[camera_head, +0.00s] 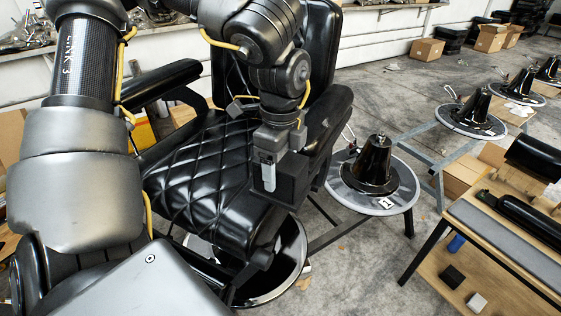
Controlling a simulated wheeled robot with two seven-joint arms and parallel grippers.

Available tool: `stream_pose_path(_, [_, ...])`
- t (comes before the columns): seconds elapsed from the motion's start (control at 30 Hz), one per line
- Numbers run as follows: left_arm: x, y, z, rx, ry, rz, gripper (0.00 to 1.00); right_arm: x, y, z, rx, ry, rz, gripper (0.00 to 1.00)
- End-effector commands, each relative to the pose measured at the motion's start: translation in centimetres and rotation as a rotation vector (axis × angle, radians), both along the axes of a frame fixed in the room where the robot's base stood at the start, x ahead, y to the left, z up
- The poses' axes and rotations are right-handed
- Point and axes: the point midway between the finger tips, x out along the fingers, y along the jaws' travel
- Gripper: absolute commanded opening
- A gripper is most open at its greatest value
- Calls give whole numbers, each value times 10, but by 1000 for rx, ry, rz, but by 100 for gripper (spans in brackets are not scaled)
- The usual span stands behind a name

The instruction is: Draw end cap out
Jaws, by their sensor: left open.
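The black barber chair (205,165) has a quilted seat and fills the middle of the view. My left arm comes in from the left and over the chair. My left gripper (272,182) is open and points down at the right front of the seat, near the front of the right armrest (328,125). A dark block-shaped part (292,182) shows right beside the gripper; I cannot tell whether they touch. I cannot clearly pick out the end cap; the gripper and arm hide part of this area. My right gripper is not in view.
A low round stand with a black cone base (372,170) is right of the chair. A wooden workbench (505,245) at the right holds black parts; a black cube (452,277) and a white cube (476,302) lie on its lower shelf. Cardboard boxes (427,49) are behind.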

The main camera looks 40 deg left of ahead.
Motion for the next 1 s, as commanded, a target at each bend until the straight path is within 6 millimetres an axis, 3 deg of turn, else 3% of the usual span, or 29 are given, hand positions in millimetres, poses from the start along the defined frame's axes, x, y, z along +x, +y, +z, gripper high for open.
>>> stream_pose_path(0.33, [0,0,-4,0,0,0,69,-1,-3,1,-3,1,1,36])
stream_pose_path(0.6, [0,0,-3,0,0,0,33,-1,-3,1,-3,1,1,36])
stream_pose_path(0.63, [0,0,-3,0,0,0,58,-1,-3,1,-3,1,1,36])
stream_pose_path(0.93, [0,0,-3,0,0,0,18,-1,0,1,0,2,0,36])
stream_pose_path(1.0, [0,0,-3,0,0,0,18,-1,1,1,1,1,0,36])
